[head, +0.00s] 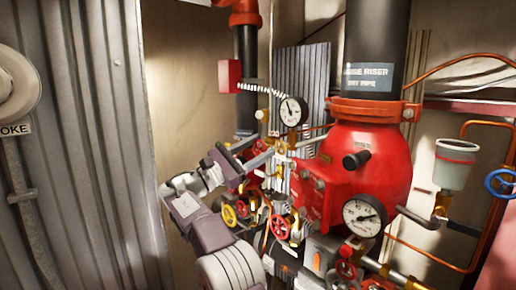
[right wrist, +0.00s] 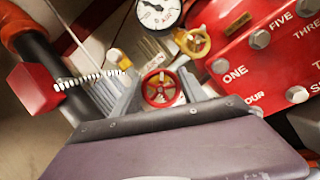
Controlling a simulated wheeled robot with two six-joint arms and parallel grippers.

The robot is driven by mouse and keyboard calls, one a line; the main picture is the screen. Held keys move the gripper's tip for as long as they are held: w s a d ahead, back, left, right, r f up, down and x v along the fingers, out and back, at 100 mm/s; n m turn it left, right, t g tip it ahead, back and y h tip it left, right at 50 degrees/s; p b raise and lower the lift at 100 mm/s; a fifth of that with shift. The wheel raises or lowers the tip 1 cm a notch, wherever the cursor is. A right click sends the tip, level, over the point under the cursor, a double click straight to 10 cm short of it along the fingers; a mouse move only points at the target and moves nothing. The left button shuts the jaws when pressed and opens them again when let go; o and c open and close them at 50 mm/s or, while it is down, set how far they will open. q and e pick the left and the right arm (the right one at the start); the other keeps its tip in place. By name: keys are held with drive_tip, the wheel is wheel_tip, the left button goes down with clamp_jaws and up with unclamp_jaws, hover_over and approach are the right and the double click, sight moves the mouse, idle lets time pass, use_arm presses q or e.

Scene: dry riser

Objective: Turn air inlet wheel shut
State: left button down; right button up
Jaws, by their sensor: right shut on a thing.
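My right gripper (head: 272,143) reaches in from the lower left to the brass fittings left of the red riser valve body (head: 372,150). In the head view the fingers largely hide this wheel. No label readable here names the air inlet. My left gripper is not in view.
A pressure gauge (head: 291,111) stands just above my gripper, and a larger gauge (head: 364,215) sits lower right. More small wheels, one yellow (head: 229,215) and one red (head: 280,226), crowd below. A red box (head: 229,76) hangs above left. Corrugated metal (head: 85,130) stands at the left.

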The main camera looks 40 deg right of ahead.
drive_tip(key=o, duration=1.4)
drive_tip(key=shift+w+a+f, duration=0.1)
drive_tip(key=shift+a+f, duration=0.15)
drive_tip(key=b+v, duration=0.3)
drive_tip(key=v, duration=0.5)
drive_tip(key=shift+a, duration=0.25)
drive_tip(key=shift+d, duration=0.1)
